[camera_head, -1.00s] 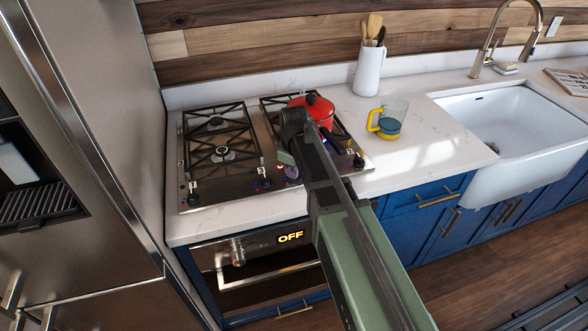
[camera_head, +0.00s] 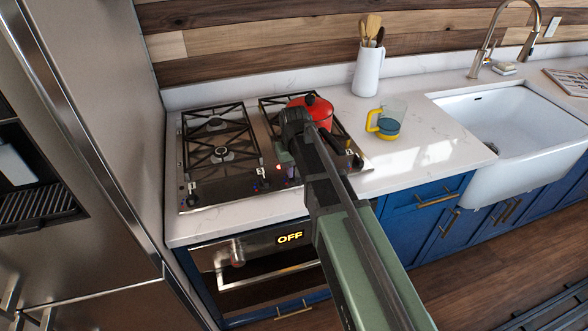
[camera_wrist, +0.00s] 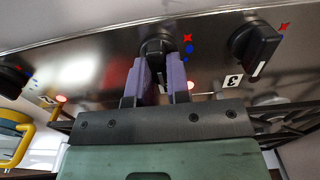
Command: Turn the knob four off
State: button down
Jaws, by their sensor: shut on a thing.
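My gripper (camera_wrist: 160,66) has purple fingers, one on each side of a black knob (camera_wrist: 157,46) on the stove's front strip, and is shut on it. The label beside this knob is mostly hidden by the fingers, so I cannot read its number. Red and blue marks sit to the right of the knob in the wrist view. In the head view my gripper (camera_head: 288,162) is over the stove's front edge, and my arm hides most of the knob there. The stove (camera_head: 222,182) has black grates.
A knob labelled 3 (camera_wrist: 256,48) is right of the held one in the wrist view, and another knob (camera_wrist: 12,80) is left. A red pot (camera_head: 318,108) stands behind my arm. A mug with a yellow handle (camera_head: 386,122) stands on the counter.

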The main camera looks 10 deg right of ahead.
dwell(0.3)
jog(key=c, duration=1.1)
grip_release()
jog(key=shift+r, duration=0.1)
notch_tip(320, 180, up, 11)
jog(key=p, duration=1.1)
jog(key=shift+m, duration=0.4)
jog(key=s+f+b, duration=0.1)
jog(key=s, duration=0.4)
jog(key=s+f+b, duration=0.1)
jog(key=s, duration=0.5)
jog(key=s+f+b, duration=0.1)
jog(key=s, duration=0.5)
jog(key=shift+a+f, duration=0.1)
